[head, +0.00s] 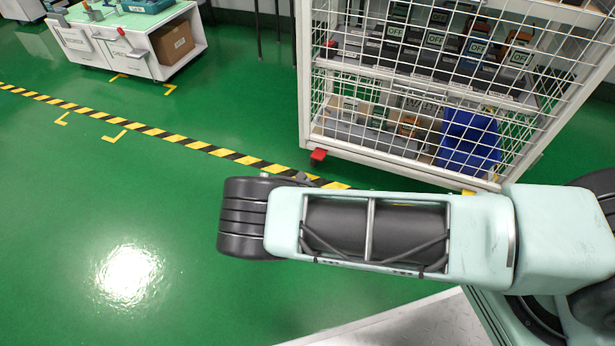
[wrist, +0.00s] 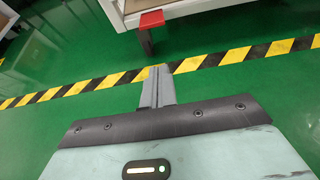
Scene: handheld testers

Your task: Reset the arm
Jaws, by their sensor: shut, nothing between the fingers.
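My arm reaches leftward across the lower right of the head view, low in front of a wire cage cart. My gripper (wrist: 158,73) shows in the wrist view with its two grey fingers together and nothing between them. It is over the green floor, close to the yellow and black floor tape in the picture. In the head view the fingers are mostly hidden behind the end of my arm.
A white wire cage cart (head: 312,90) holds several devices on its shelves and a blue bin (head: 468,140) low down. A white workbench (head: 125,45) with a cardboard box (head: 173,43) stands at the upper left. Hazard tape (head: 150,130) crosses the green floor. The left floor is clear.

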